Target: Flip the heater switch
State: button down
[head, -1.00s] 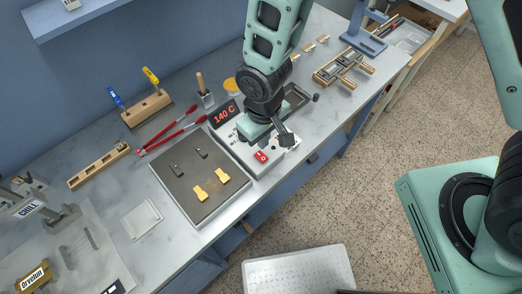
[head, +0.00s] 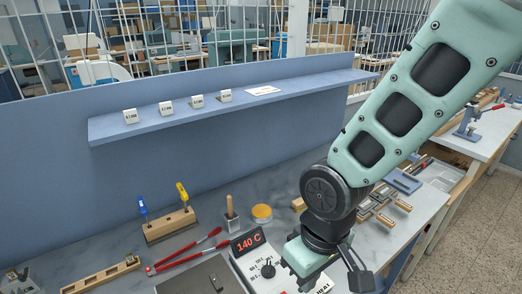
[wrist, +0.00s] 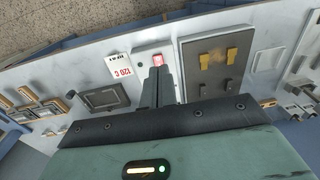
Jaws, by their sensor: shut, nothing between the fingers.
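The heater's control box (head: 258,286) is at the bottom of the head view, with a display (head: 247,241) reading 140 C and a black dial (head: 268,270). The red heater switch (wrist: 158,60) shows in the wrist view, just beyond my fingertips. My gripper (wrist: 158,71) is shut and empty and points at the switch; I cannot tell whether it touches. In the head view my wrist covers part of the box and the switch is not visible. The hot plate (wrist: 238,78) lies right of my fingers in the wrist view, with yellow pieces on it.
A blue shelf (head: 220,108) spans the back wall.

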jog(key=s+d+r+b, duration=0.2)
jog(key=s+d+b, duration=0.3)
jog(key=s, duration=0.2)
jog(key=shift+s+d+n, duration=0.2)
jog(key=shift+d+n, duration=0.2)
jog(key=shift+w, duration=0.1)
jog(key=w+a+f+m+p, duration=0.1)
jog(key=w+a+p, duration=0.1)
jog(key=w+a, duration=0.6)
jog(key=w, duration=0.3)
jog(key=shift+f+h+p, duration=0.25)
jog(key=shift+h+p, duration=0.05)
jog(key=shift+h, duration=0.1)
jog(key=shift+a, duration=0.1)
notch_tip(320, 180, down, 14)
jog(key=p, duration=0.3)
jog(key=shift+p, duration=0.3)
